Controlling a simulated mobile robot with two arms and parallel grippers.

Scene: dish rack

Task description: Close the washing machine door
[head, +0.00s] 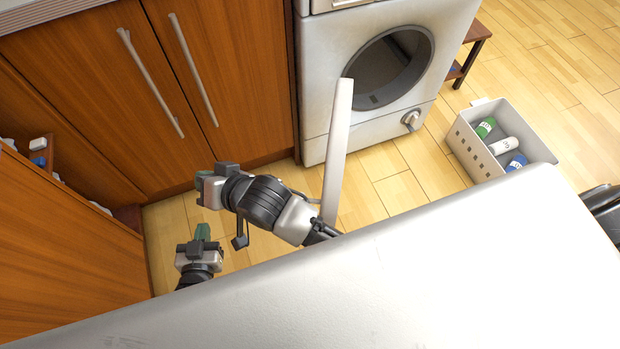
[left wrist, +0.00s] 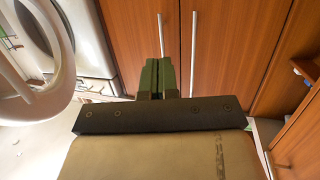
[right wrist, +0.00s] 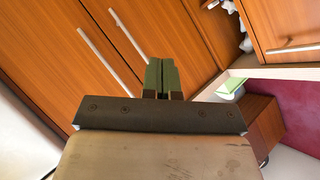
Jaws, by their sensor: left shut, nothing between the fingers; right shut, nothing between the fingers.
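The white washing machine (head: 318,75) stands against the cabinets, its round dark opening uncovered. Its door (head: 338,150) stands open and shows nearly edge-on, sticking out from the left side of the opening. In the left wrist view the door's round pale rim (left wrist: 62,40) fills the left edge, with the machine (left wrist: 98,50) behind. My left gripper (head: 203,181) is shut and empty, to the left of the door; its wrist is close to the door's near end. Whether they touch is unclear. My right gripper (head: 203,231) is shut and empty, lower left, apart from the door.
Wooden cabinets (head: 100,100) with long metal handles stand left of the machine. A white basket (head: 540,147) with several bottles is on the floor at right. A small wooden stool (head: 478,32) stands behind it. A white surface covers the foreground. Floor in front of the machine is clear.

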